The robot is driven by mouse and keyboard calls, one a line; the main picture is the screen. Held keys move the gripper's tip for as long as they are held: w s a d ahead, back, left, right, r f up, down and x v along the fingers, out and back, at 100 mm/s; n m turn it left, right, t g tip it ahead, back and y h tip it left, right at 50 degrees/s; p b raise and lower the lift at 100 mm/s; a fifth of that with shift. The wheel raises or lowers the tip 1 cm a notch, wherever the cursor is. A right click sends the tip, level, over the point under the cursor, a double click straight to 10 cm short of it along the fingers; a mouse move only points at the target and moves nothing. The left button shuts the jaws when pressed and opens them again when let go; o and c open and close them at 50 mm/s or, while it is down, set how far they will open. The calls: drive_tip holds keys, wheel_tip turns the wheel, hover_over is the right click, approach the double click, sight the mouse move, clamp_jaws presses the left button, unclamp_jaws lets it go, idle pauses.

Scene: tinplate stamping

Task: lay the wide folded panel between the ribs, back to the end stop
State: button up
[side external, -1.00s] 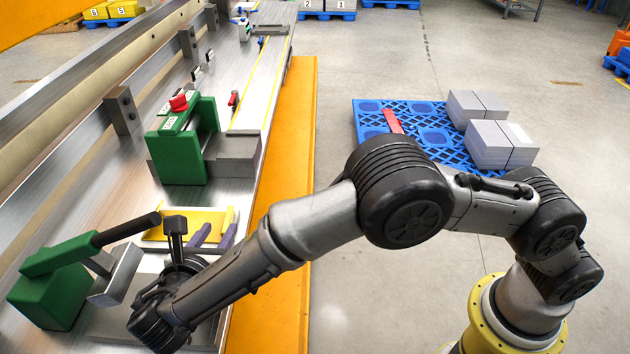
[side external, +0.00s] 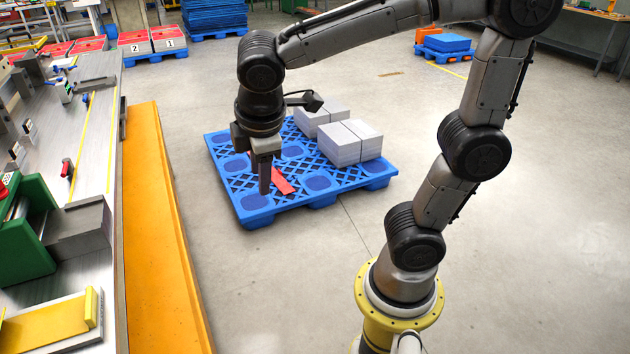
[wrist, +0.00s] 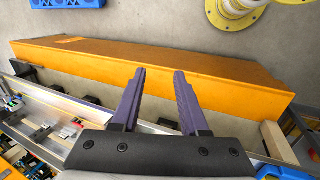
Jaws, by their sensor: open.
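My gripper (side external: 265,188) hangs fingers-down over the blue pallet in the side view. In the wrist view its two purple fingers (wrist: 157,72) stand apart with nothing between them. A wide yellow sheet (side external: 45,325) with a raised right edge lies on a pale plate at the bench's near end; its left part is cut off by the frame. It may be the folded panel. A flat red piece (side external: 281,180) lies on the pallet beside the fingers; I cannot tell whether they touch. I cannot make out the ribs or the end stop for certain.
The blue pallet (side external: 270,212) carries pale stacked blocks (side external: 350,143) at its right. A green press (side external: 25,240) and grey block (side external: 78,230) stand on the bench. An orange beam (side external: 160,230) runs along the bench; it crosses the wrist view (wrist: 100,62). The floor around the pallet is clear.

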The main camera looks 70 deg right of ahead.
drive_tip(key=s+d+m+t+y, duration=0.1)
drive_tip(key=s+m+t+y, duration=0.2)
drive_tip(key=s+m, duration=0.5)
drive_tip(key=shift+s+d+f+m, duration=0.15)
drive_tip(key=shift+s+f+m, duration=0.2)
drive_tip(key=shift+s, duration=0.75)
drive_tip(key=shift+o, duration=0.5)
